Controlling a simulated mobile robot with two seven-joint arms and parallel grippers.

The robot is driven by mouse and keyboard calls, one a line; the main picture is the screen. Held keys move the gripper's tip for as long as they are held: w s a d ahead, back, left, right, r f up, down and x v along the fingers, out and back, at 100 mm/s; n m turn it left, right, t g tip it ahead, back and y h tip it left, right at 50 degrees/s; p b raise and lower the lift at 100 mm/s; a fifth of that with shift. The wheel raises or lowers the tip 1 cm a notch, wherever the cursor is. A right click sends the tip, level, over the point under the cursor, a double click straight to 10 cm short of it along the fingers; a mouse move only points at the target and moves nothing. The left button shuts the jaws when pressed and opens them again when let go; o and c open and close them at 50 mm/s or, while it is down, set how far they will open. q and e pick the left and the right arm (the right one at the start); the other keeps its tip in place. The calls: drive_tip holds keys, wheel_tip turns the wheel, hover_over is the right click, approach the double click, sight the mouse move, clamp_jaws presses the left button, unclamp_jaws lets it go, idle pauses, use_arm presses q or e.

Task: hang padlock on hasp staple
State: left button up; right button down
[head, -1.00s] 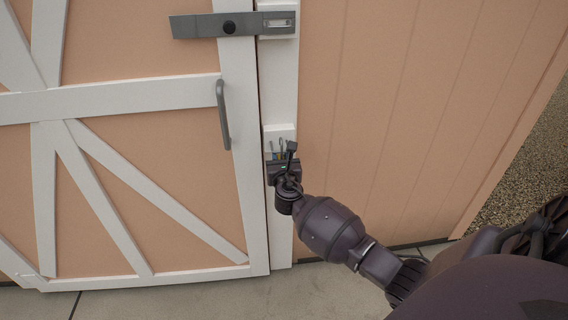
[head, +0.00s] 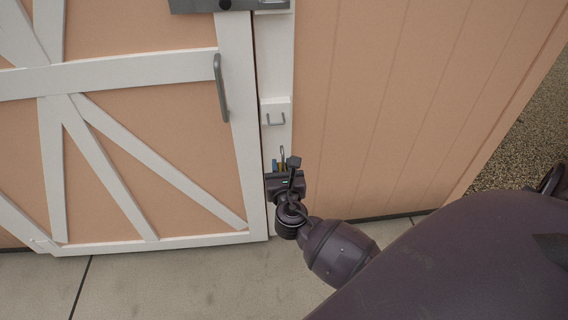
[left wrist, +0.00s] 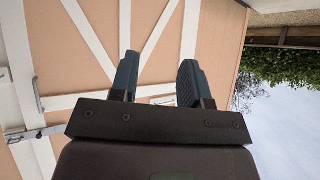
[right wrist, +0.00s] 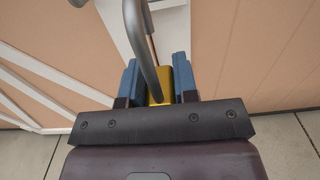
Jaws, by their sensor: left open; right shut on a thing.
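The padlock has a yellow body (right wrist: 160,85) and a long grey shackle (right wrist: 145,45) in the right wrist view. My right gripper (right wrist: 160,82) is shut on the body, and the shackle rises from its fingers. In the head view the right gripper (head: 281,166) is in front of the white post, with the shackle (head: 283,154) upward. Just above it is a white plate (head: 276,104) with a grey two-pronged bracket (head: 276,119), apart from the padlock. The grey hasp strap (head: 195,5) is cut off at the top edge. My left gripper (left wrist: 157,80) is open and empty.
The pink door with white braces (head: 140,75) carries a grey handle (head: 221,88) left of the post. The pink wall (head: 400,90) right of the post is bare. Paving (head: 180,285) lies below. My right arm covers the lower right.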

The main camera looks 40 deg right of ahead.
use_arm(q)
wheel_tip(320, 180, up, 17)
drive_tip(key=p, duration=1.7)
use_arm(e)
drive_tip(key=w+a+r+n+t+y, duration=0.1)
drive_tip(key=w+r+y, duration=0.1)
drive_tip(key=r, duration=1.7)
drive_tip(key=w+a+r+n+t+y, duration=0.1)
drive_tip(key=w+r, duration=0.1)
drive_tip(key=r, duration=1.6)
drive_tip(key=s+d+f+m+g+h, duration=0.2)
drive_tip(key=s+d+f+h, duration=0.1)
drive_tip(key=f, duration=0.1)
drive_tip(key=shift+f+b+x, duration=0.15)
drive_tip(key=shift+b+x, duration=2.45)
drive_tip(key=shift+x, duration=1.45)
drive_tip(key=shift+f+b+x, duration=0.1)
drive_tip(key=shift+b+x, duration=2.45)
drive_tip(key=shift+x, duration=1.5)
use_arm(q)
wheel_tip(320, 180, down, 12)
drive_tip(key=shift+b, duration=0.3)
use_arm(e)
drive_tip(key=shift+d+f, duration=0.1)
drive_tip(key=shift+f, duration=1.3)
